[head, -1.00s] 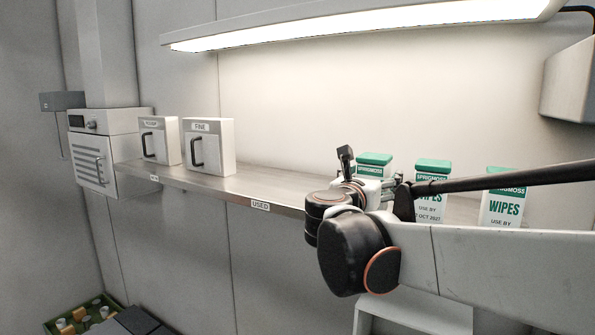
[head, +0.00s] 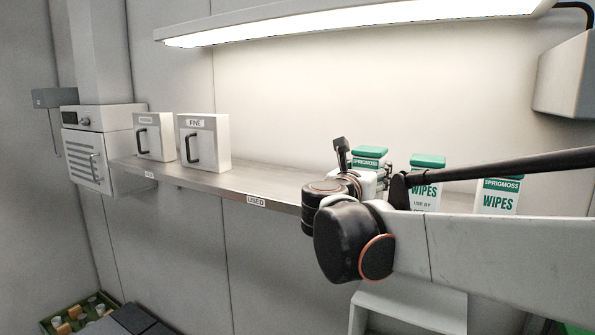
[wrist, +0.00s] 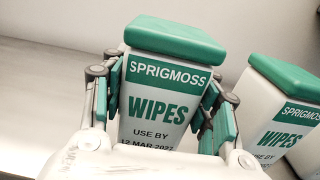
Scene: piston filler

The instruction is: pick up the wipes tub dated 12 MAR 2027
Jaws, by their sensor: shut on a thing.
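The wipes tub dated 12 MAR 2027 (wrist: 158,105) is white with a green lid and a green SPRIGMOSS band. It fills the middle of the wrist view; the last digit of its date is partly cut off. My gripper (wrist: 163,90) is shut on this tub, one finger on each side. In the head view the held tub (head: 369,155) shows its lid and band above my gripper (head: 372,180). Its bottom is hidden, so I cannot tell whether it touches the shelf.
A second wipes tub (head: 426,176) and a third (head: 498,195) stand to the right; one shows close by in the wrist view (wrist: 283,115). A metal shelf (head: 230,180) marked USED runs left to two handled boxes, one marked FINE (head: 208,145). Between boxes and gripper the shelf is clear.

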